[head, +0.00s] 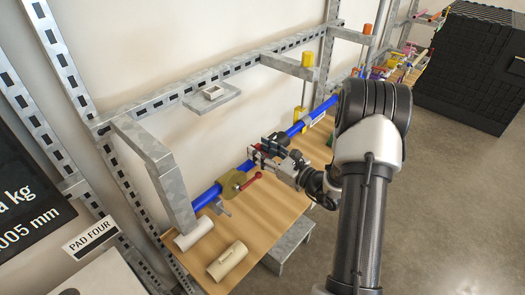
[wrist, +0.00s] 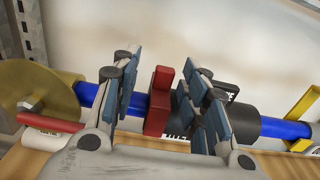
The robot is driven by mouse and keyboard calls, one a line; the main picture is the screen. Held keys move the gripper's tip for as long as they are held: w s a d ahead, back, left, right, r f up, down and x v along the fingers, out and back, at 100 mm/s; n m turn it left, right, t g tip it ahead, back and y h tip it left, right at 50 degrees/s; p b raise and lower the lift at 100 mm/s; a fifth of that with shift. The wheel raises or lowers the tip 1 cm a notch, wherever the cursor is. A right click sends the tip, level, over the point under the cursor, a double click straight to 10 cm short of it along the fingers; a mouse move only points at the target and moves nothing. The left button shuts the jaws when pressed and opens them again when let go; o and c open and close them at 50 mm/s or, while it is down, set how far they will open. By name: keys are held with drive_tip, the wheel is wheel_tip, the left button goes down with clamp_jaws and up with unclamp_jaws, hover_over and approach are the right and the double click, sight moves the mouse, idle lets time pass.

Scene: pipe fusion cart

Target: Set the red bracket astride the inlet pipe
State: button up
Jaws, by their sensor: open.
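The red bracket (wrist: 159,101) shows between my fingers in the wrist view, upright across the blue inlet pipe (wrist: 272,127). The pipe emerges on both sides of it. The bracket appears to sit over the pipe, but its underside and far leg are hidden. My gripper (wrist: 165,95) is open, with blue-padded fingers to the left and right of the bracket and gaps on both sides. In the head view my gripper (head: 268,152) is at the pipe (head: 206,197), mid-bench, and mostly hides the bracket.
A brass valve (head: 232,184) with a red lever (head: 250,180) is on the pipe, left of my gripper. A dark sleeve (wrist: 245,122) and a yellow support (wrist: 303,118) lie right. Two pale cylinders (head: 227,261) (head: 194,233) are on the wooden bench (head: 262,215). A grey rack stands behind.

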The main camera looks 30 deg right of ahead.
drive_tip(key=v, duration=1.2)
drive_tip(key=s+a+r+n+g+y, duration=0.25)
drive_tip(key=a+n+g, duration=0.2)
drive_tip(key=a, duration=0.35)
drive_tip(key=s+a+r+n+g+y, duration=0.1)
drive_tip(key=s+a+r+n+g, duration=0.2)
drive_tip(key=a+n, duration=0.4)
drive_tip(key=s+a+r+n+g+y, duration=0.25)
drive_tip(key=a+n+g, duration=0.2)
drive_tip(key=a, duration=0.35)
drive_tip(key=s+a+r+n+g+h, duration=0.1)
drive_tip(key=s+a+n+g+h, duration=0.25)
drive_tip(key=s+n+h, duration=0.5)
drive_tip(key=s+d+r+n+t+h, duration=0.3)
drive_tip(key=d+r+n, duration=0.1)
drive_tip(key=n, duration=0.3)
drive_tip(key=shift+s+d+r+h, duration=0.2)
drive_tip(key=shift+s+d+h, duration=0.15)
drive_tip(key=shift+d, duration=0.3)
drive_tip(key=shift+d, duration=0.1)
